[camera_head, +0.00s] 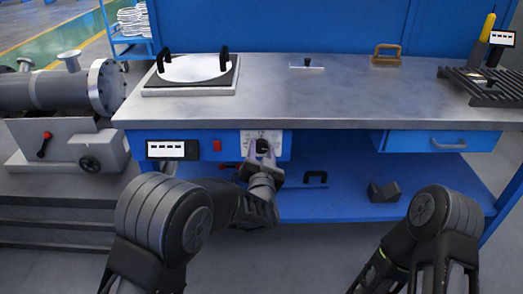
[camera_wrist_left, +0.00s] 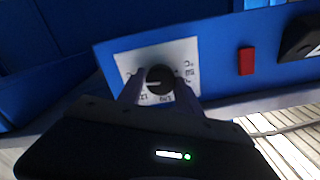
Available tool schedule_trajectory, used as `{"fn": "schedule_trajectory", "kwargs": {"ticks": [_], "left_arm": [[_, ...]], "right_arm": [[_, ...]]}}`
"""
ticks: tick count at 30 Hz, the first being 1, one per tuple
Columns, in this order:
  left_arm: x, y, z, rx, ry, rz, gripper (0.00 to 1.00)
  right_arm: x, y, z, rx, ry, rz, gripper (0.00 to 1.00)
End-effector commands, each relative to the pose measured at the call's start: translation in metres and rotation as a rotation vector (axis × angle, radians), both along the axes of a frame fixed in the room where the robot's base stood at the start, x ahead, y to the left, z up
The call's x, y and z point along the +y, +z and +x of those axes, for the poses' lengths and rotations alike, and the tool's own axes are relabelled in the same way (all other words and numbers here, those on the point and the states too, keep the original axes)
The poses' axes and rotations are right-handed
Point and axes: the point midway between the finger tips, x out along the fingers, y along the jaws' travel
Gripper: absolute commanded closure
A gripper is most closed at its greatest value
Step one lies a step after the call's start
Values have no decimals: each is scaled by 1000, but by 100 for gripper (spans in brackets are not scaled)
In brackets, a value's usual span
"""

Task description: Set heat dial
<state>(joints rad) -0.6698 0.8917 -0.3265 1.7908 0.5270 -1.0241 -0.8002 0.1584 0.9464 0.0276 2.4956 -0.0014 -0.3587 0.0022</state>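The heat dial (camera_head: 262,145) is a round black knob on a white marked plate on the blue front panel of the bench. In the left wrist view the knob (camera_wrist_left: 160,79) shows a light pointer line toward the picture's left. My left gripper (camera_head: 262,155) is in front of the dial, with one finger on each side of the knob. In the left wrist view the fingers (camera_wrist_left: 160,90) stand apart, with small gaps seeming to show beside the knob; contact is not clear. My right arm is at the lower right, its gripper out of view.
A red switch (camera_head: 217,146) and a display (camera_head: 172,150) sit left of the dial. A round plate with black handles (camera_head: 195,68) lies on the steel benchtop (camera_head: 330,100). A drawer (camera_head: 435,141) is at the right. A flanged shell (camera_head: 62,90) stands at far left.

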Motion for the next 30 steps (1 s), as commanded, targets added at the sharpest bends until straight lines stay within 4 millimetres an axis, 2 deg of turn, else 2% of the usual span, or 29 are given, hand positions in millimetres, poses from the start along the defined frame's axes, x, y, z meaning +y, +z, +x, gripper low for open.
{"fn": "schedule_trajectory", "kwargs": {"ticks": [1, 6, 17, 20, 30], "left_arm": [[0, 0, 0, 0, 0, 0, 54], [0, 1, 0, -1, 0, -1, 40], [0, 2, -4, -4, 1, -2, 40], [0, 2, -14, -2, 0, -2, 40], [0, 2, -67, -1, 0, -2, 40]], "right_arm": [[0, 0, 0, 0, 0, 0, 57], [0, 0, 0, 0, 0, 0, 57], [0, 1, 0, -1, 0, 0, 57], [0, 3, 0, -1, 0, 0, 57], [0, 9, 0, 0, 1, 0, 57]]}}
